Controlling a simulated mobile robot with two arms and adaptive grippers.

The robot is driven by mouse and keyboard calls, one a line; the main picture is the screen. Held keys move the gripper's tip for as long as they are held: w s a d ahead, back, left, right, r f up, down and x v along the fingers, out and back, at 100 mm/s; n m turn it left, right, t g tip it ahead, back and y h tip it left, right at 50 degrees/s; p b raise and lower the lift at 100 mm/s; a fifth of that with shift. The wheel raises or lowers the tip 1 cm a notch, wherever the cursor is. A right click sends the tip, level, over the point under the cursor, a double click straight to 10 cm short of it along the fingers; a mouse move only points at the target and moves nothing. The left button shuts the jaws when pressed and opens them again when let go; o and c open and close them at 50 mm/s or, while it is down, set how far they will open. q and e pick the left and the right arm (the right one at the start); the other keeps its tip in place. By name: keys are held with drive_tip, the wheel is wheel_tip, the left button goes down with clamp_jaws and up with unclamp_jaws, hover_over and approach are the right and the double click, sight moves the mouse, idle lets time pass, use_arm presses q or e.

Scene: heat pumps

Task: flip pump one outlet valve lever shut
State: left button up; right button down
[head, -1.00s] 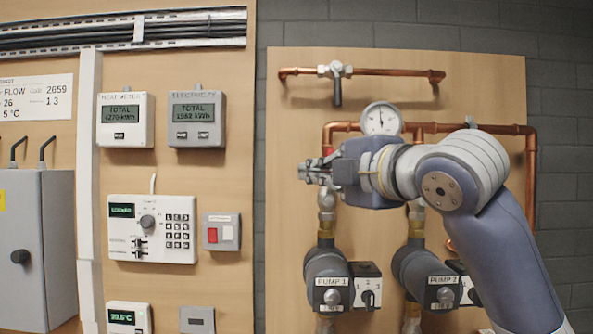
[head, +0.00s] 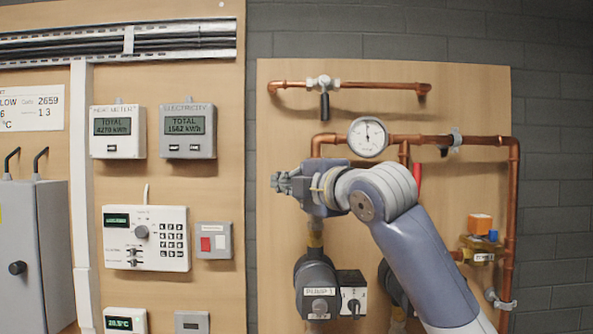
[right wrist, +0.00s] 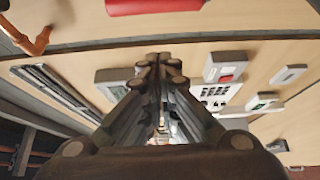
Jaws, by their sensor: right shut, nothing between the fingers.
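Pump 1 (head: 316,287) is a dark pump on the wood board, with a copper pipe above it. My right gripper (head: 275,182) is in front of and above it, with its fingers pointing left. Its body hides pump 1's outlet valve and lever in the head view. The fingers are shut and empty, and they also show closed in the right wrist view (right wrist: 160,62). A red lever (right wrist: 155,5) crosses the top edge of that view, apart from the fingertips; I cannot tell for sure which valve it belongs to. My left gripper is not in view.
A pressure gauge (head: 367,137) sits on the copper pipe above my wrist. A second red lever (head: 417,180) hangs to the right, beside my arm. My forearm mostly covers pump 2. The control panel (head: 146,238) and meters are left of the fingers.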

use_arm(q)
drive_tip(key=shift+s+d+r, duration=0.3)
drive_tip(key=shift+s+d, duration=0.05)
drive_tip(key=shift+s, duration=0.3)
use_arm(e)
drive_tip(key=shift+m+t, duration=0.3)
drive_tip(key=d, duration=0.4)
drive_tip(key=shift+w+d+r, duration=0.1)
drive_tip(key=shift+w, duration=0.05)
